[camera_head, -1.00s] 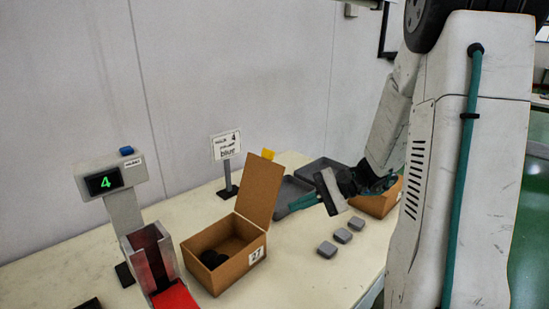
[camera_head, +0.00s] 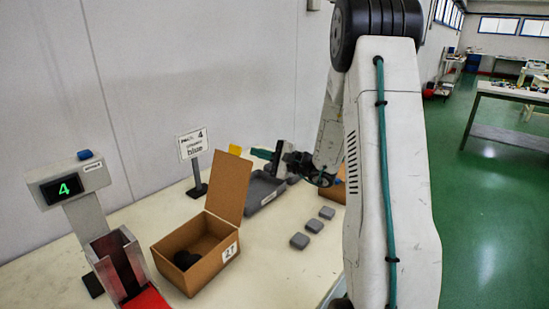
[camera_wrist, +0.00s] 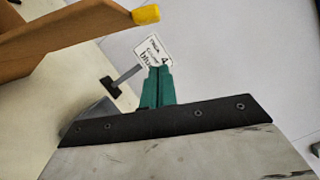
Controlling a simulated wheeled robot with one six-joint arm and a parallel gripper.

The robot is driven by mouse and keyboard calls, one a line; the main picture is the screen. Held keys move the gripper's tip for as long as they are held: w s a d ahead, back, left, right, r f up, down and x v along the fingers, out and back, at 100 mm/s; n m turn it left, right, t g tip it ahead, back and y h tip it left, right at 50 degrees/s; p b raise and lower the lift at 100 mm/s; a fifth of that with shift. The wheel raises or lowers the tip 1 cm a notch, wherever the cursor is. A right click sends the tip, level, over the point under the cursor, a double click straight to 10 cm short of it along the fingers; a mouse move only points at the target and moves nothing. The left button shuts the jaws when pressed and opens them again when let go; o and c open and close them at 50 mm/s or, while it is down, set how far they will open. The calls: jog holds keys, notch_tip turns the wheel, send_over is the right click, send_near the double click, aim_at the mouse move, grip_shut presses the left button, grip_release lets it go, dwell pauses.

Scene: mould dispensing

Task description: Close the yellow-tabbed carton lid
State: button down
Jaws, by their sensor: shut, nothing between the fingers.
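The open carton (camera_head: 181,271) stands on the table, labelled 27, with dark round pieces inside. Its brown lid (camera_head: 229,187) stands up, tilted back to the right, with a yellow tab (camera_head: 235,150) at its top edge. In the wrist view the lid (camera_wrist: 65,35) crosses the upper left, and its yellow tab (camera_wrist: 146,15) shows at the top. My gripper (camera_head: 262,154) is shut and empty, to the right of the lid's top and apart from it. Its teal fingers (camera_wrist: 158,86) are together in the wrist view.
A grey tray (camera_head: 262,192) lies behind the lid, and another carton is partly hidden behind my arm. Several grey blocks (camera_head: 313,225) lie right of the carton.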

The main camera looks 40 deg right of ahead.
jog(key=a, duration=0.1)
jog(key=a+r, duration=0.1)
jog(key=a, duration=0.2)
jog(key=shift+a+r, duration=0.1)
jog(key=shift+r, duration=0.2)
